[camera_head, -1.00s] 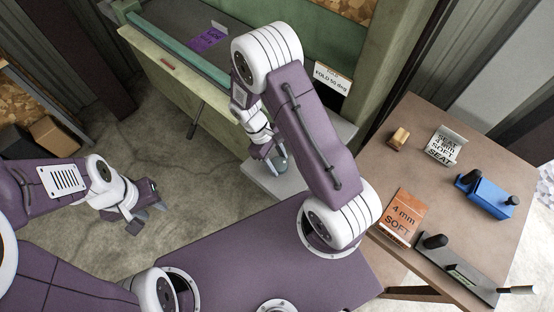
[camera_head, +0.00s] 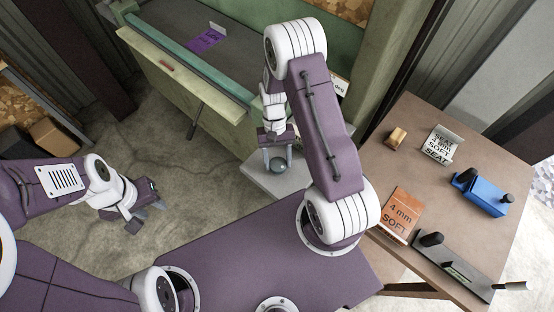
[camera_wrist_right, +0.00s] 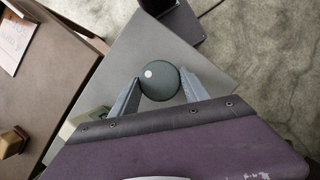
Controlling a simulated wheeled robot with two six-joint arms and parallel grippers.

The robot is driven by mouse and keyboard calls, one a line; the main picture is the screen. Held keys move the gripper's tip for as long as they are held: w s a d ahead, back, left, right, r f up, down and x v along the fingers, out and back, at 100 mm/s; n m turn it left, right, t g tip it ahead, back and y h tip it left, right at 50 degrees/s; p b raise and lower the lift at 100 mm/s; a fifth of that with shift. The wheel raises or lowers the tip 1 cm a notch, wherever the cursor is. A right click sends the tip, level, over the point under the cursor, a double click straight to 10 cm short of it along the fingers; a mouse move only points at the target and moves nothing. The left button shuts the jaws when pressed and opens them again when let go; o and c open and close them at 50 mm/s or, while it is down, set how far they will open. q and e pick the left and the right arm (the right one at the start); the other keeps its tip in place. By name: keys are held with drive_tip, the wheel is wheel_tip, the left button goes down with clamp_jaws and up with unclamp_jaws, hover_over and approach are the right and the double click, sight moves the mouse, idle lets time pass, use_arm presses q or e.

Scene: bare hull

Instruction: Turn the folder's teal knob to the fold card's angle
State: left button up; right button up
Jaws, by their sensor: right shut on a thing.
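The dark teal knob (camera_head: 278,165) sits over a pale grey plate (camera_head: 256,180) at the near corner of the green folder (camera_head: 190,95). My right gripper (camera_head: 278,164) is shut on the knob, with a finger on either side. In the right wrist view the round knob (camera_wrist_right: 160,82) shows a white dot left of its middle, between the fingertips of the right gripper (camera_wrist_right: 157,86). The fold card (camera_head: 341,86) is mostly hidden behind my right arm; only "deg" reads at its edge. My left gripper (camera_head: 147,216) is open and empty above the floor.
A purple card (camera_head: 205,40) lies on the folder's bed behind a teal bar (camera_head: 190,58). The brown table (camera_head: 450,215) at right holds a blue tool (camera_head: 484,194), an orange card (camera_head: 402,213), a white card (camera_head: 441,146) and a black-handled tool (camera_head: 455,265).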

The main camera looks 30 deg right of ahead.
drive_tip(key=m+y, duration=0.1)
drive_tip(key=m, duration=0.2)
drive_tip(key=shift+d+r+m+t, duration=0.1)
drive_tip(key=shift+d+m+t, duration=0.05)
drive_tip(key=shift+m+t, duration=0.2)
drive_tip(key=shift+m+t+y, duration=0.45)
drive_tip(key=shift+m+y, duration=0.05)
drive_tip(key=shift+m, duration=0.95)
drive_tip(key=shift+s, duration=0.1)
drive_tip(key=o, duration=1.4)
drive_tip(key=shift+c, duration=0.2)
drive_tip(key=b+v, duration=0.1)
drive_tip(key=v, duration=0.8)
